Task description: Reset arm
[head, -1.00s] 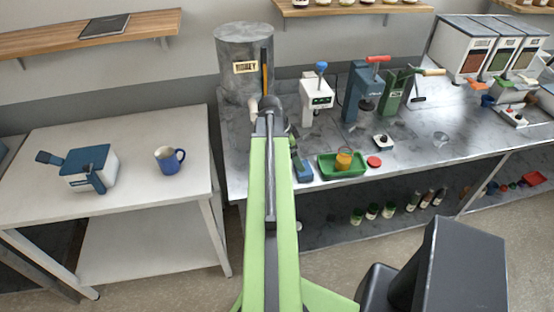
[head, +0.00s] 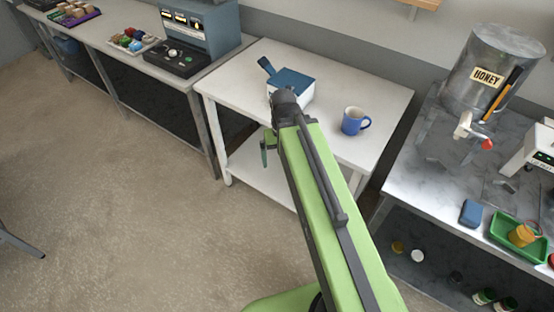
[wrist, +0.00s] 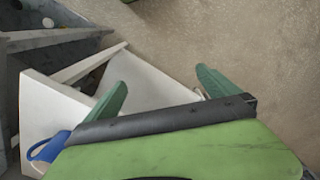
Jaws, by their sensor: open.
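My green arm reaches out over the front edge of a small white table (head: 365,95). My gripper (wrist: 160,77) shows two green fingers spread apart in the wrist view, with nothing between them. In the head view my gripper (head: 264,150) is partly hidden by the arm and hangs near the table's front edge. A blue-and-white box-like device (head: 295,80) with a dark handle stands on the table just behind the arm's end. A blue mug (head: 354,122) with a pale inside stands right of the arm, apart from it; it also shows in the wrist view (wrist: 48,150).
A metal counter at right holds a honey tank (head: 490,70), a blue block (head: 471,213) and a green tray (head: 505,240) with an orange cup. A left counter holds a blue-grey machine (head: 200,35) and a tray of colored items (head: 133,40). The floor at left is open.

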